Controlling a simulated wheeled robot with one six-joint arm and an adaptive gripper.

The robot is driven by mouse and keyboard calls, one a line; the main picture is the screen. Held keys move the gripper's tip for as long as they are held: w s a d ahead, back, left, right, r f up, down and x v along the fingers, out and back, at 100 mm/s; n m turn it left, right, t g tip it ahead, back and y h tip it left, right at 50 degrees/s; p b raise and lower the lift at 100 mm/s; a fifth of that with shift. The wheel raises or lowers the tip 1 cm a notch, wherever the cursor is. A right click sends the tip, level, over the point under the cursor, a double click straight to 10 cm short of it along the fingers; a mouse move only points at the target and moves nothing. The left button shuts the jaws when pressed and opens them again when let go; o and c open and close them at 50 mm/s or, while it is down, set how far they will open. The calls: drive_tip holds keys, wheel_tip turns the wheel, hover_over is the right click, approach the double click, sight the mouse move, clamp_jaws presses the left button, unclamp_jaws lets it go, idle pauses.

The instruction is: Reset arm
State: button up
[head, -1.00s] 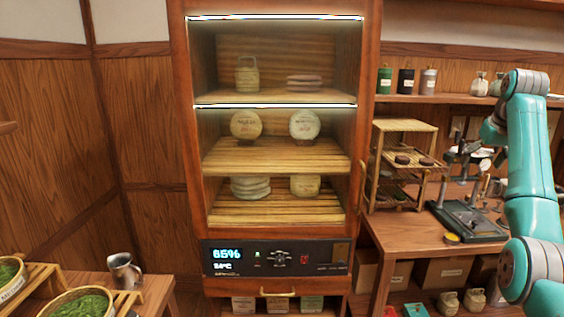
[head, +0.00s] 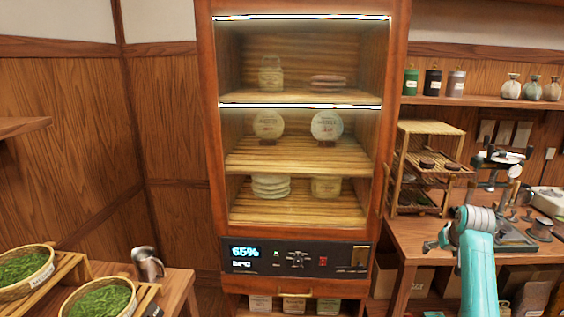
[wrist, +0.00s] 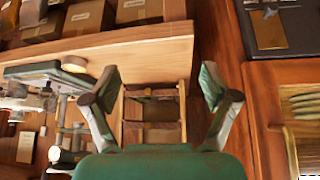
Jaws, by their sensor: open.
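My gripper (wrist: 160,92) is open and empty in the wrist view, its two fingers spread apart with nothing between them. Beyond the fingers, that view shows the side of the wooden workbench (wrist: 110,48) and a small wooden rack (wrist: 152,132).
A lit wooden cabinet (head: 207,150) holds tea cakes and jars on its shelves. A slatted rack (head: 398,170) stands on the bench. Baskets of green leaves (head: 100,302) and a metal mug (head: 148,263) are at lower left. Open floor is mostly hidden.

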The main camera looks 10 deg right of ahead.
drive_tip(key=s+a+f+t, duration=0.1)
drive_tip(key=s+a+f, duration=0.3)
drive_tip(key=a+f, duration=0.35)
drive_tip(key=s+a+f+n+t, duration=0.1)
drive_tip(key=s+a+f, duration=0.4)
drive_tip(key=f, duration=0.4)
drive_tip(key=s+a+f+t, duration=0.1)
drive_tip(key=s+a+f, duration=0.2)
drive_tip(key=a+f, duration=0.45)
drive_tip(key=s+a+f, duration=0.5)
drive_tip(key=s+a, duration=0.2)
drive_tip(key=s, duration=0.3)
drive_tip(key=s+a+r+n+t, duration=0.15)
drive_tip(key=s+a, duration=0.35)
drive_tip(key=s, duration=0.6)
drive_tip(key=s+a+r+t, duration=0.2)
drive_tip(key=s+a, duration=0.4)
drive_tip(key=s, duration=0.4)
drive_tip(key=s+a+r+n+t+y, duration=0.1)
drive_tip(key=s+a+r, duration=0.1)
drive_tip(key=s+r, duration=0.6)
drive_tip(key=s+a+r+t+y, duration=0.1)
drive_tip(key=s+r, duration=0.7)
drive_tip(key=r, duration=0.1)
drive_tip(key=shift+a+n, duration=0.35)
drive_tip(key=shift+a, duration=0.05)
